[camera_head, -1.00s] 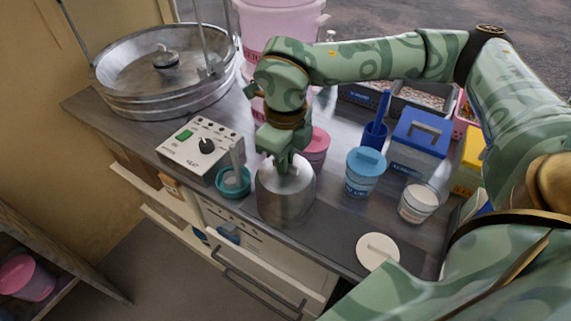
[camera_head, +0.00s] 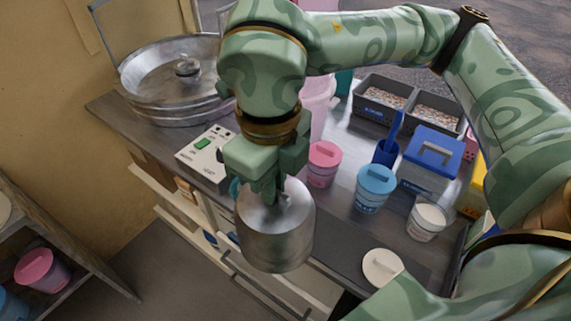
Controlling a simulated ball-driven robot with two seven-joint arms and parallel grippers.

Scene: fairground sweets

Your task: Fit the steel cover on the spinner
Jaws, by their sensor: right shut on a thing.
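The steel cover (camera_head: 277,238) is a shiny upright cylinder with a knob on top. My right gripper (camera_head: 272,197) is shut on its knob and holds the cover up near the counter's front edge, so it looks larger and hides part of the counter. The spinner (camera_head: 187,67) is the small metal head in the middle of the wide round steel pan (camera_head: 140,78) at the back left of the counter. The spinner and the cover are well apart. The pan's right side is partly hidden behind my right arm. My left gripper is not in view.
A control box (camera_head: 206,153) with a green switch stands between the pan and the cover. Pink (camera_head: 324,165) and blue (camera_head: 374,188) lidded tubs, a cup of white sugar (camera_head: 427,220) and a blue-lidded box (camera_head: 432,156) stand to the right. A white lid (camera_head: 382,267) lies near the front edge.

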